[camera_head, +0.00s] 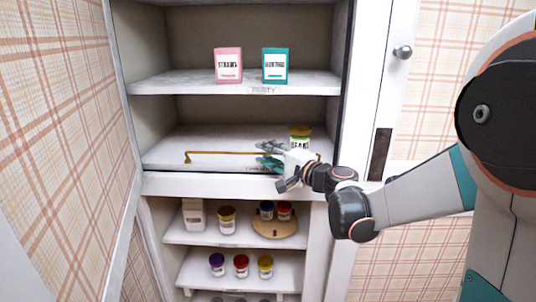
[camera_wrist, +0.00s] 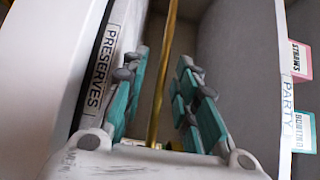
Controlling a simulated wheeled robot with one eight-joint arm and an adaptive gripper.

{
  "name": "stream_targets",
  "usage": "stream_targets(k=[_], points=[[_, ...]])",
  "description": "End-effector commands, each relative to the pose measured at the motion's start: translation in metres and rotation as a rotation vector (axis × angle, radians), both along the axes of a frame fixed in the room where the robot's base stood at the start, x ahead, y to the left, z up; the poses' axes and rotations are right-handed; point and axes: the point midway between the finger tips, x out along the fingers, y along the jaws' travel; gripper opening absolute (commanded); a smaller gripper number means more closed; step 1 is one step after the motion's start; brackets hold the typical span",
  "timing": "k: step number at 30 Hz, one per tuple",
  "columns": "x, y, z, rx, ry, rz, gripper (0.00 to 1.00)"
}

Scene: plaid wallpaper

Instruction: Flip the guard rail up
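The guard rail (camera_head: 222,153) is a thin brass bar with a short bent end at its left, along the front of the middle shelf. In the head view it runs low above the shelf, and my gripper (camera_head: 266,154) hides part of it. In the wrist view, my gripper (camera_wrist: 163,62) is open, with a teal-padded finger on each side. The brass rail (camera_wrist: 165,65) runs lengthwise between the fingers, with a gap visible on both sides. Its near end passes behind the gripper's palm.
A pink box (camera_head: 228,66) and a teal box (camera_head: 275,66) stand on the shelf above. Jars and a round wooden board (camera_head: 274,231) are below. The middle shelf's left part is clear.

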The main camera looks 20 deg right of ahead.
Motion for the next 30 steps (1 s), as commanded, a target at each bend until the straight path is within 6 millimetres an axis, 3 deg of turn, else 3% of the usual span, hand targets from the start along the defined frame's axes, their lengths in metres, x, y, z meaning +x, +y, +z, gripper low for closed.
stream_targets(k=[2,5,30], points=[[-0.0002,-0.0001,0.0000,0.000,0.000,0.000,0.23],[-0.0002,-0.0002,0.0001,0.000,0.000,0.000,0.00],[0.0010,-0.0008,0.0017,0.009,0.027,0.000,0.00]])
